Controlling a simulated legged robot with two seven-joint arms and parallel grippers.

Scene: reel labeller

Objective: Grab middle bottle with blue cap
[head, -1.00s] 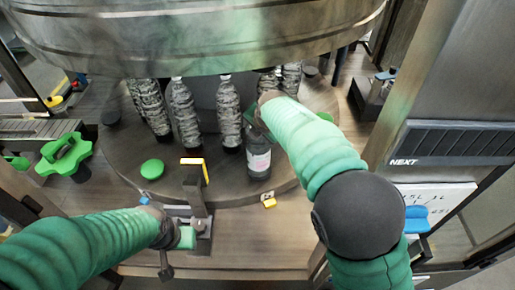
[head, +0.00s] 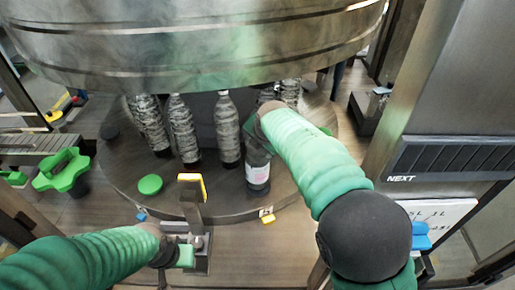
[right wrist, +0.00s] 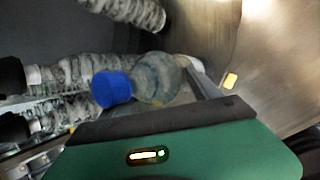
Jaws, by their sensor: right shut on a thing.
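A bottle (head: 257,176) with a white and pink label stands near the front of the round table. My right gripper (head: 254,134) is at its upper part and hides its top in the head view. In the right wrist view, a blue cap (right wrist: 111,88) and the clear bottle (right wrist: 158,78) lie at the fingers of my right gripper (right wrist: 185,100), which is shut on the bottle. My left gripper (head: 186,256) is low at the left, away from the bottles; its jaw opening does not show clearly.
Several dark-patterned bottles (head: 183,128) stand behind and left on the round table (head: 215,205). A large metal drum (head: 200,45) hangs above. A green knob (head: 150,184) and a yellow-edged post (head: 192,195) are in front. A grey NEXT cabinet (head: 450,130) stands at right.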

